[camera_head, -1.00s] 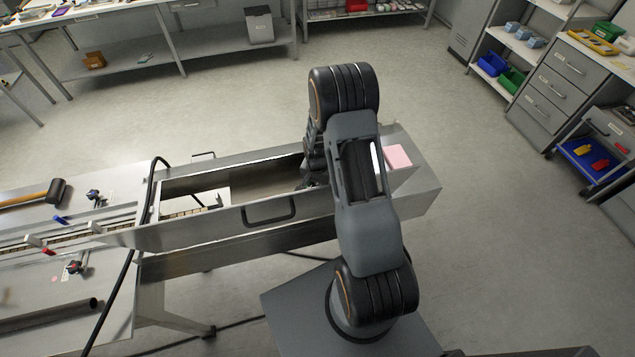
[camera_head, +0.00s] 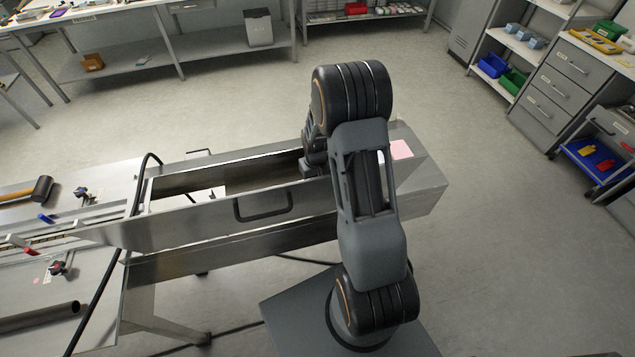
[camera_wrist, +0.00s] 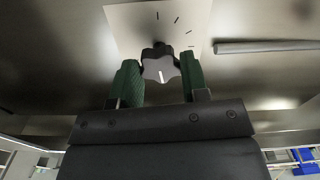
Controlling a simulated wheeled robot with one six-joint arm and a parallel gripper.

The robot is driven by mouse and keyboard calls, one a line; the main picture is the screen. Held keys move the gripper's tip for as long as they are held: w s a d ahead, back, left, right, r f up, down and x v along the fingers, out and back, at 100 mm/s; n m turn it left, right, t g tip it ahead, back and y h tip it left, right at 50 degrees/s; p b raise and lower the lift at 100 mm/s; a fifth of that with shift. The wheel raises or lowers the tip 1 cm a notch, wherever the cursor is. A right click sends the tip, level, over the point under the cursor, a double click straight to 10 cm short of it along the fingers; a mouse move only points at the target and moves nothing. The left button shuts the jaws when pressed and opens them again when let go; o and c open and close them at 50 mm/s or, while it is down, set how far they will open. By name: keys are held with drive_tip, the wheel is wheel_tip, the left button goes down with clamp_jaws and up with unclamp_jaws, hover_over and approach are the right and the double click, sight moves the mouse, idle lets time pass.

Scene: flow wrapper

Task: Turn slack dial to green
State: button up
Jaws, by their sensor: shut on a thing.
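The slack dial (camera_wrist: 160,66) is a dark lobed knob with a short white line on its face, nearly upright in the wrist view. It sits on a pale plate (camera_wrist: 130,22) with several dark tick marks above and to the right of it. I cannot make out a green mark there. My gripper (camera_wrist: 160,76) is shut on the dial, one green finger on each side. In the head view, the dial and the fingertips are hidden behind my arm and the machine's walls.
The long steel machine trough (camera_head: 190,225) has a black handle (camera_head: 263,204) on its near wall. A pink note (camera_head: 401,149) lies on its right end. A grey rod (camera_wrist: 265,46) runs right of the plate. The floor behind is clear.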

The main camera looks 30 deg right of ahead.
drive_tip(key=n+b, duration=0.2)
drive_tip(key=n, duration=0.3)
drive_tip(key=shift+s+f, duration=0.1)
drive_tip(key=shift+s, duration=0.05)
drive_tip(key=shift+n, duration=0.3)
idle(0.4)
drive_tip(key=o, duration=0.9)
wheel_tip(320, 180, up, 14)
drive_tip(key=shift+b, duration=0.5)
